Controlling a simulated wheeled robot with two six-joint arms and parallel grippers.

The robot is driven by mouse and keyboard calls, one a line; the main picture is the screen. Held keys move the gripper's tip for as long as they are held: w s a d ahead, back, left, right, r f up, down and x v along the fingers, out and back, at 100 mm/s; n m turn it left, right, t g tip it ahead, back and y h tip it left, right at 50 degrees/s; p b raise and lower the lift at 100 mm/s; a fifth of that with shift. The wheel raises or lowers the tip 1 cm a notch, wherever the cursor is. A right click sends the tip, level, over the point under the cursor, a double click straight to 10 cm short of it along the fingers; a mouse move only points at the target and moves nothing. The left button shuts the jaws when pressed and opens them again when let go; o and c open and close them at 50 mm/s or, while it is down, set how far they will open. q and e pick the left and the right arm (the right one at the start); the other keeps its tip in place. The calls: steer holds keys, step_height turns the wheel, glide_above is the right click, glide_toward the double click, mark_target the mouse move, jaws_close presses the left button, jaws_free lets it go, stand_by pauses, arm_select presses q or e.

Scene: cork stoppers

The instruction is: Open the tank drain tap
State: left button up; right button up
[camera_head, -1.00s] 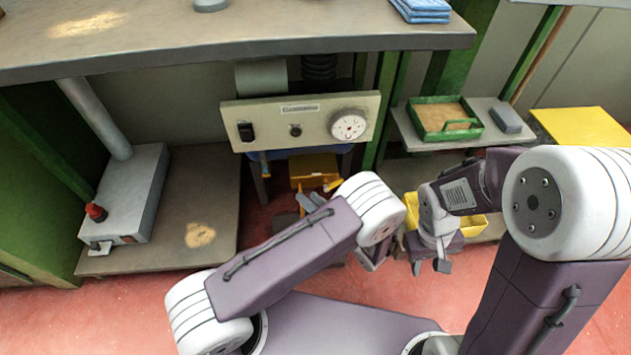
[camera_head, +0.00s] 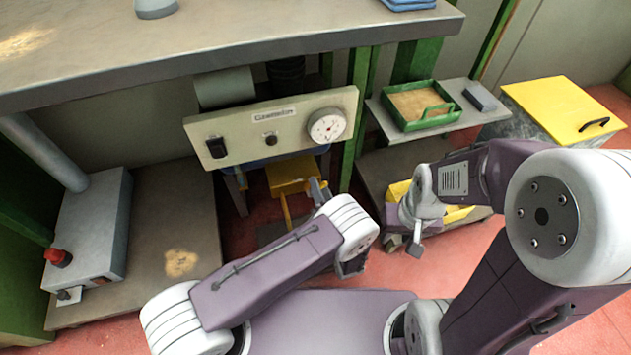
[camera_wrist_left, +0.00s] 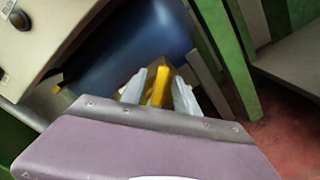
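The blue tank (camera_wrist_left: 140,45) fills the upper middle of the left wrist view; in the head view only a blue strip (camera_head: 262,163) shows below the panel. A yellow piece (camera_wrist_left: 161,85) stands between the fingers of my left gripper (camera_wrist_left: 159,82); I cannot tell whether it is the tap handle or a part behind it. These fingers are apart, with no clear contact. In the head view my left gripper (camera_head: 318,190) is beside a yellow box-like part (camera_head: 292,174) under the tank, partly hidden. My right gripper (camera_head: 405,245) is open and empty, low at the right.
A control panel (camera_head: 240,133) with a dial (camera_head: 327,125) hangs under the worktop (camera_head: 230,35). A green leg (camera_head: 357,120) stands right of the tank. A shelf holds a green tray (camera_head: 417,104). A yellow bin (camera_head: 458,213) is behind my right gripper. A grey unit (camera_head: 92,225) stands left.

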arm_select(q)
jaws_close()
steer(key=shift+r, duration=0.1)
steer(key=shift+a+r+n+p, duration=0.2)
steer(key=shift+r+n+p, duration=0.05)
steer(key=shift+n+p, duration=0.55)
steer(key=shift+s+a+r+n+p, duration=0.1)
steer(key=shift+a+r+n+p, duration=0.05)
steer(key=shift+n+p, duration=0.4)
steer(key=shift+s+a+r+n+p, duration=0.15)
steer(key=shift+n+p, duration=0.2)
steer(key=shift+n, duration=0.3)
steer(key=n+p, duration=0.1)
steer(key=a+n+p, duration=0.1)
steer(key=n, duration=0.1)
steer(key=shift+r, duration=0.1)
steer(key=shift+s+a+n+p, duration=0.1)
steer(key=shift+a+n+p, duration=0.2)
steer(key=shift+n, duration=0.4)
steer(key=shift+s+a+n+p, duration=0.1)
steer(key=shift+n+p, duration=0.3)
steer(key=shift+n, duration=0.3)
